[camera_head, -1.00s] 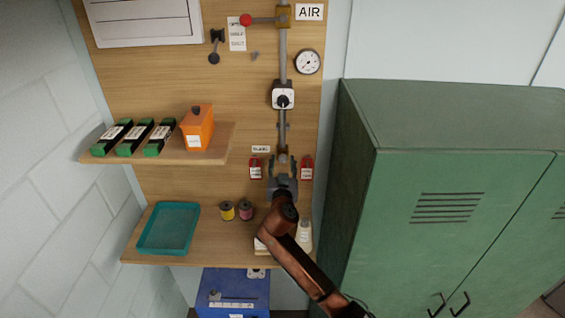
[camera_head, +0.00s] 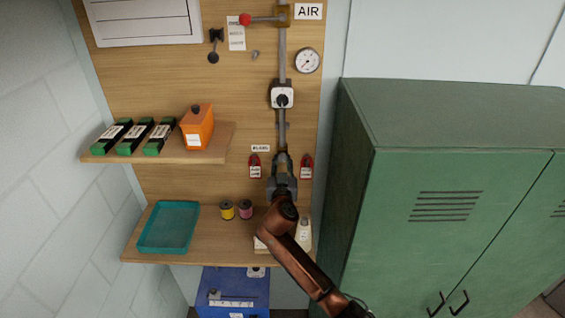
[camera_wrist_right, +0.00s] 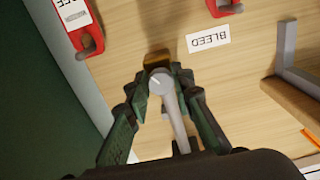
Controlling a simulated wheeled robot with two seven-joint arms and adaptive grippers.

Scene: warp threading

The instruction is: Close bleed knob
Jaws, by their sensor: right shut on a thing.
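The bleed knob (camera_wrist_right: 159,82) is a round grey cap with a pale mark, in the wrist view between my right fingers, with a brass piece just beyond it. My right gripper (camera_wrist_right: 160,84) is shut on the knob, one finger on each side. In the head view my right gripper (camera_head: 283,162) is at the lower end of the vertical pipe and mostly hides the knob. The white BLEED label (camera_wrist_right: 208,40) is on the board beside it. My left gripper is in neither view.
Red padlocks with tags hang on both sides of the gripper, the left one (camera_head: 255,167) and the right one (camera_head: 306,168). A pipe (camera_head: 282,60) carries a gauge (camera_head: 307,61) and a dial valve (camera_head: 283,96). A green cabinet (camera_head: 440,210) stands close on the right.

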